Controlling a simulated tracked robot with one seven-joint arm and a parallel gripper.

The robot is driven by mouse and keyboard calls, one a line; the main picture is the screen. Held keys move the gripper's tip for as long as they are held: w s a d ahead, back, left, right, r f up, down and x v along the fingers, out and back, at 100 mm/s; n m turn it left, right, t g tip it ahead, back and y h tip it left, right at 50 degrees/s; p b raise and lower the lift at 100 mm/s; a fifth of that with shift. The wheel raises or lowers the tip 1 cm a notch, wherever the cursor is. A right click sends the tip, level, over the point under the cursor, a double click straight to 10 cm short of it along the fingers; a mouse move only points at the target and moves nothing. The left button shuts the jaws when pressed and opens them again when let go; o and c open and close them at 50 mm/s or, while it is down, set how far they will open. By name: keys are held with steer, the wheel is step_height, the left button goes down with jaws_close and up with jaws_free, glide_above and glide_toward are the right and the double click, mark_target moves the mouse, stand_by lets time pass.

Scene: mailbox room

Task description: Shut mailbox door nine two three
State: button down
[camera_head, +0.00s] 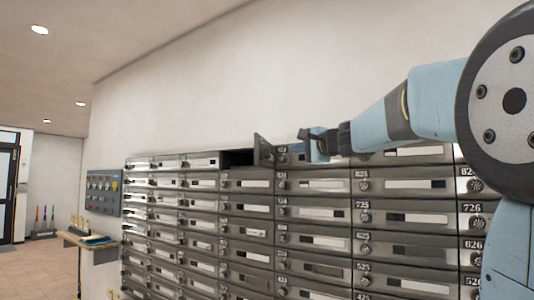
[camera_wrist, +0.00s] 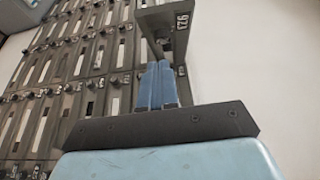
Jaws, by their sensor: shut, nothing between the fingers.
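In the head view, one mailbox door (camera_head: 263,150) in the top row stands open, swung out on its right side, with a dark empty-looking compartment (camera_head: 238,158) to its left. In the wrist view this door (camera_wrist: 181,33) shows the number 923. My gripper (camera_head: 312,140) is just right of the open door, in front of the top row. In the wrist view my gripper's blue fingers (camera_wrist: 157,84) are together with nothing between them, close to the lower end of the door. I cannot tell whether they touch it.
The mailbox wall (camera_head: 318,213) has several rows of doors with locks and label slots; the others in view look shut. A small wall shelf (camera_head: 95,241) and a key panel (camera_head: 103,192) are at the left. Bare wall is above the mailboxes.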

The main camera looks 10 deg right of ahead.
steer(key=w, duration=0.1)
glide_toward(260, 153)
steer(key=w, duration=0.4)
steer(key=shift+w+a, duration=0.3)
steer(key=shift+a, duration=0.3)
steer(key=shift+w+a, duration=0.3)
steer(key=shift+a, duration=0.3)
